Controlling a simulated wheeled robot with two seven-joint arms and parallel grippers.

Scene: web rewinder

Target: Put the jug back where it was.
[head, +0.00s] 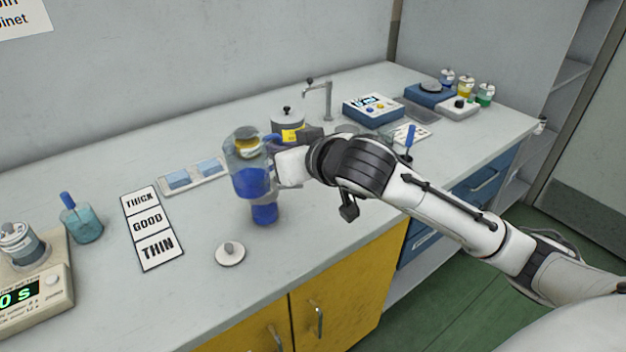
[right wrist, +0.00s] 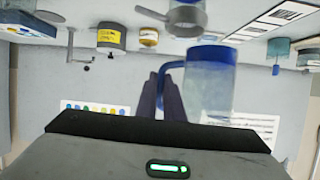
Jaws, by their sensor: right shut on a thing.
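The jug (head: 249,183), clear with blue in its lower part, stands out over the middle of the counter and looks roughly upright. My right gripper (head: 285,167) is at its right side, with the arm reaching in from the right. In the right wrist view the jug (right wrist: 210,85) has a blue handle (right wrist: 172,72), and my dark fingers (right wrist: 166,98) are shut on this handle. A small blue shape (head: 264,213) shows just below the jug; I cannot tell whether they touch. My left gripper is not in view.
A THICK/GOOD/THIN card (head: 150,228) and a tray with blue pads (head: 194,176) lie to the left. A round white lid (head: 230,253) lies in front. A grey pot (head: 288,118) and tap (head: 322,98) stand behind. The front counter right of the lid is clear.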

